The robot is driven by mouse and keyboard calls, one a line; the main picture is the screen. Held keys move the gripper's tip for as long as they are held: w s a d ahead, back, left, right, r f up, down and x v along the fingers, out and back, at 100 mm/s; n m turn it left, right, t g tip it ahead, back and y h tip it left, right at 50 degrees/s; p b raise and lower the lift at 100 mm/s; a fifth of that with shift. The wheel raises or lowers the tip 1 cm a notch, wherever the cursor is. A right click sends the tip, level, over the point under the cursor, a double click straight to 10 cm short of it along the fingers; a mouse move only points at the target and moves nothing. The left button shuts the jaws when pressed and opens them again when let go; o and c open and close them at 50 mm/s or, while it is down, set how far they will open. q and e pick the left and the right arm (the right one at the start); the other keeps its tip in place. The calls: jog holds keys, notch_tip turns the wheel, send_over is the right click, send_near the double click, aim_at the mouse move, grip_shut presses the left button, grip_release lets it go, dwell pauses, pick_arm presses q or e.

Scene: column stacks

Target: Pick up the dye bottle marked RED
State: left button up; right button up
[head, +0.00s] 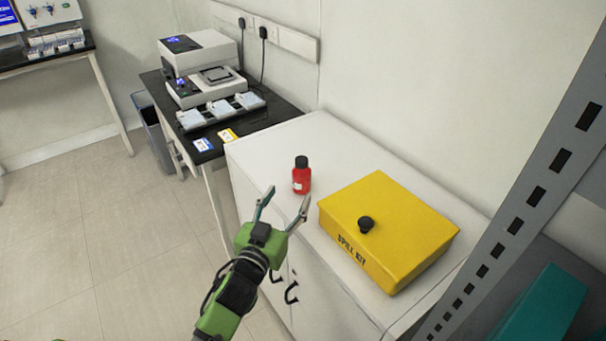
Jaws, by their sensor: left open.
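A small red bottle (301,180) with a black cap stands upright on the white cabinet top. It has a small white label, too small to read here. My left gripper (285,199) is open, its two fingers spread and pointing toward the bottle from the front. The right finger's tip is close to the bottle's lower part in the picture; I cannot tell whether it touches. Nothing is between the fingers. My right gripper is not in view.
A yellow SPILL KIT box (390,229) with a black knob sits right of the bottle on the white cabinet (330,136). A black bench (238,119) with lab instruments stands behind left. A grey perforated upright (537,172) rises at the right. The cabinet top behind the bottle is clear.

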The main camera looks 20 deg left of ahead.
aim_at(298, 180)
pick_arm(q)
jog(key=w, duration=0.4)
jog(key=shift+w+d+f, duration=0.1)
jog(key=shift+w, duration=0.3)
jog(key=w, duration=0.2)
jog(key=w+p, duration=0.1)
jog(key=w, duration=0.1)
jog(key=shift+w+d, duration=0.2)
jog(key=shift+w, duration=0.4)
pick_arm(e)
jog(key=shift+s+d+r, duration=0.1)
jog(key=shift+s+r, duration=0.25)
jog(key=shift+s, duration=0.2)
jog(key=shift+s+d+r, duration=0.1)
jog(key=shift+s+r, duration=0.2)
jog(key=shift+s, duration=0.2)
pick_arm(q)
jog(key=shift+s, duration=0.1)
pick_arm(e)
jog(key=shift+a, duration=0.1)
pick_arm(q)
jog(key=shift+r, duration=0.2)
jog(key=c, duration=1.4)
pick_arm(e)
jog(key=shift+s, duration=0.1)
